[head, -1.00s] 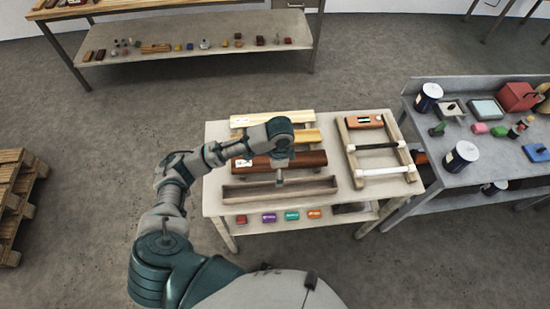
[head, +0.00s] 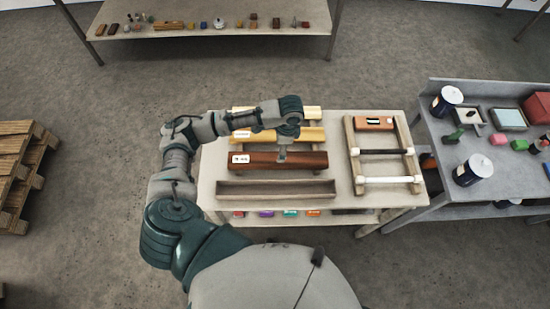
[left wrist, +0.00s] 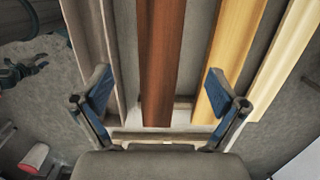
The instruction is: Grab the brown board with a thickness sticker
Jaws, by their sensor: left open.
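The brown board (head: 308,160) lies lengthwise across the table, with a white sticker (head: 240,158) bearing a dark mark at its left end. My left gripper (head: 281,157) is over the middle of this board, open and empty. In the left wrist view the gripper (left wrist: 158,88) has one finger on each side of the brown board (left wrist: 160,55), apart from it; the right finger overlaps the tan board (left wrist: 236,55). In the head view the tan board (head: 315,134) lies just beyond the brown one. My right gripper is not in view.
A pale board (head: 312,112) lies farthest back. A long grey trough (head: 270,197) is in front of the brown board. A wooden frame (head: 357,165) with a black and a white rod stands to the right. A grey side bench (head: 430,112) holds cans and small items.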

